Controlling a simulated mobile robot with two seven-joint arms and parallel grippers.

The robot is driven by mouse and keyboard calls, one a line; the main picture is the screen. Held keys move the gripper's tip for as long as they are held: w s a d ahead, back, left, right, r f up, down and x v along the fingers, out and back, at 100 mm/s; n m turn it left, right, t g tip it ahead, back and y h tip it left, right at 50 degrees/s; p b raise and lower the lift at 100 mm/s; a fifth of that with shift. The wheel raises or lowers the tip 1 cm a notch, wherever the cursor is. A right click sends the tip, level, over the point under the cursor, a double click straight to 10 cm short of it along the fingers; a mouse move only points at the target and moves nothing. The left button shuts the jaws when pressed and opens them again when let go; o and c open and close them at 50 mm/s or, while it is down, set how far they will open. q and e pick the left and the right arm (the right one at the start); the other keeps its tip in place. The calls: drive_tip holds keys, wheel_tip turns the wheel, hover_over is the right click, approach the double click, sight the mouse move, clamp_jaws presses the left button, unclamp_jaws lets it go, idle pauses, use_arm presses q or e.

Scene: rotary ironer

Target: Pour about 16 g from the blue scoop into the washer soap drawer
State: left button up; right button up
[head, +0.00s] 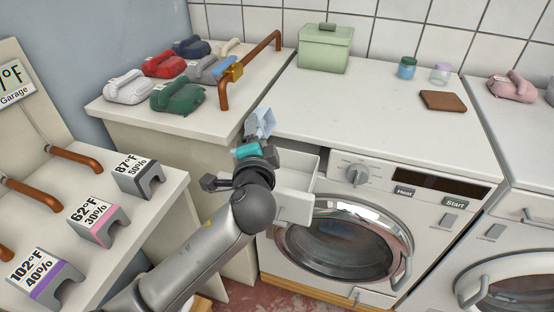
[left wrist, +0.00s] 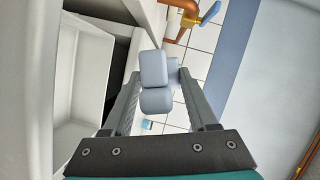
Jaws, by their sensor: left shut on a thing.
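The blue scoop (head: 262,122) is pale blue and sits in the jaws of my left gripper (head: 256,140), above and slightly left of the washer soap drawer. In the left wrist view the scoop (left wrist: 154,70) shows as rounded pale blue parts between the two fingers of the left gripper (left wrist: 160,78). The white soap drawer (head: 296,205) is pulled out from the washer's front, and its inside shows. In the left wrist view the drawer (left wrist: 100,80) lies to the left of the scoop, apart from it. The scoop's contents and exact tilt cannot be made out. My right gripper is out of view.
The washer (head: 380,110) carries a green box (head: 325,50), two small jars and a brown slab (head: 443,100). On the counter to the left are several coloured irons or scoop-like items (head: 178,97) and a copper rail (head: 250,65). Labelled stands (head: 139,178) are at far left.

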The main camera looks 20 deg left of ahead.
use_arm(q)
drive_tip(key=shift+d+r+m+b, duration=0.1)
drive_tip(key=shift+d+m+b, duration=0.5)
drive_tip(key=shift+m, duration=0.1)
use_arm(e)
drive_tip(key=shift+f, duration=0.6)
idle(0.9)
use_arm(q)
drive_tip(key=shift+d, duration=0.1)
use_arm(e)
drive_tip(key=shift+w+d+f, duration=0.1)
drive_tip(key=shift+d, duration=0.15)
use_arm(q)
drive_tip(key=shift+d+f+m+t+y+b, duration=0.15)
drive_tip(key=shift+f+m+t+y+b, duration=0.15)
drive_tip(key=shift+f+m+t+b, duration=0.3)
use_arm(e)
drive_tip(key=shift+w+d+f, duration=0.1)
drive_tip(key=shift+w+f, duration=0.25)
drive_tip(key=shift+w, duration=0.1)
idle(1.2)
use_arm(q)
drive_tip(key=shift+m, duration=0.3)
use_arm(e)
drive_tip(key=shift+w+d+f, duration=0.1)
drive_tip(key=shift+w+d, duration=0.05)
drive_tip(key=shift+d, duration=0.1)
